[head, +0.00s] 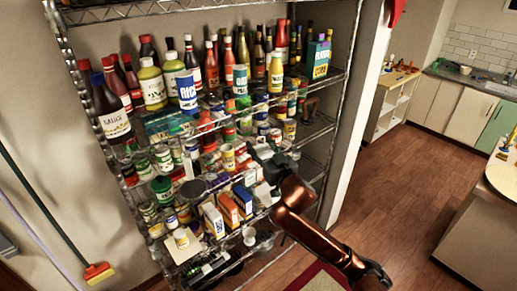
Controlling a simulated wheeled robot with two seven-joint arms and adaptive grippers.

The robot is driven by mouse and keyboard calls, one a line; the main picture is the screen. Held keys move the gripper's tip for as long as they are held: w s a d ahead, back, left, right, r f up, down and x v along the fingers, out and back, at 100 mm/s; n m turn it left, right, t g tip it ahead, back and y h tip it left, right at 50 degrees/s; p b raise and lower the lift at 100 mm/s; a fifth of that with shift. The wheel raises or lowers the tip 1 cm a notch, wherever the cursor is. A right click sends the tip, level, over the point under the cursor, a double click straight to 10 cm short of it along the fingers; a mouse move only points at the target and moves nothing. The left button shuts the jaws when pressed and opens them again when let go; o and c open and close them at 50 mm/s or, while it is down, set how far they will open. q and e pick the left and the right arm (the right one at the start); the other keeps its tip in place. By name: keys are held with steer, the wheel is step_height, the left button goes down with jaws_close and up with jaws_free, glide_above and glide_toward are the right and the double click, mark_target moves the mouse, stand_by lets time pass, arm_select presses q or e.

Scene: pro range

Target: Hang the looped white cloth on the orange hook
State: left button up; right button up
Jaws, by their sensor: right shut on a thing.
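My right gripper (262,158) reaches in at the right part of the wire shelf, among cans and jars on a middle level. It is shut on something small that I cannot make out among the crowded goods. A pale whitish thing (262,192) shows just below the gripper; I cannot tell whether it is the looped white cloth or a package. I cannot pick out the orange hook in this view. My left gripper is not in view.
The wire shelf (340,72) is packed with bottles, cans, jars and boxes, close around my right gripper. A broom with an orange head (100,272) leans at the left wall. The wooden floor (400,200) is open at right, before a counter (470,240) and cabinets (435,100).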

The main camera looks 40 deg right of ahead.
steer(key=shift+w+a+b, duration=0.2)
steer(key=shift+w+b, duration=0.2)
steer(key=shift+w, duration=0.5)
steer(key=shift+w+a+f+b, duration=0.15)
steer(key=shift+w+b, duration=0.45)
steer(key=shift+w, duration=0.8)
steer(key=shift+w+a+f+b, duration=0.1)
steer(key=shift+w+b, duration=0.5)
steer(key=shift+w, duration=0.8)
steer(key=shift+w+a+f+b, duration=0.15)
steer(key=shift+w+b, duration=0.45)
steer(key=shift+w, duration=0.8)
steer(key=shift+w+f, duration=0.6)
steer(key=shift+f, duration=0.1)
steer(key=o, duration=1.1)
steer(key=shift+o, duration=0.2)
steer(key=s, duration=0.4)
steer(key=s+a, duration=0.1)
steer(key=s, duration=0.3)
steer(key=s+a, duration=0.1)
steer(key=s, duration=0.2)
steer(key=shift+s, duration=0.4)
